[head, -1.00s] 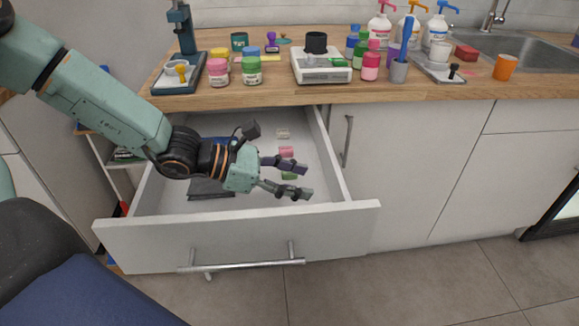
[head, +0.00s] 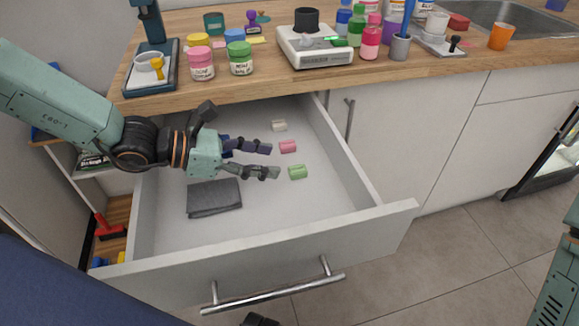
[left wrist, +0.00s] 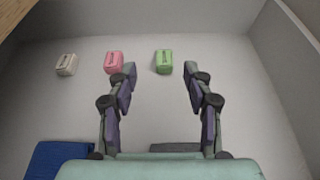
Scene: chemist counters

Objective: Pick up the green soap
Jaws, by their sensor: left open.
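The green soap (head: 298,172) lies on the white floor of the open drawer, nearest the front of three soaps in a row. In the left wrist view the green soap (left wrist: 164,61) is beyond the fingertips, between their lines and apart from them. My left gripper (head: 275,160) is open and empty over the drawer, just left of the green soap in the head view. Its two fingers also show in the left wrist view (left wrist: 160,72). My right gripper is not in view.
A pink soap (head: 288,146) and a cream soap (head: 279,126) lie behind the green one. A dark grey folded cloth (head: 214,198) lies left in the drawer. The drawer's front wall (head: 270,255) and right wall bound the space. The wooden counter (head: 205,98) overhangs the back.

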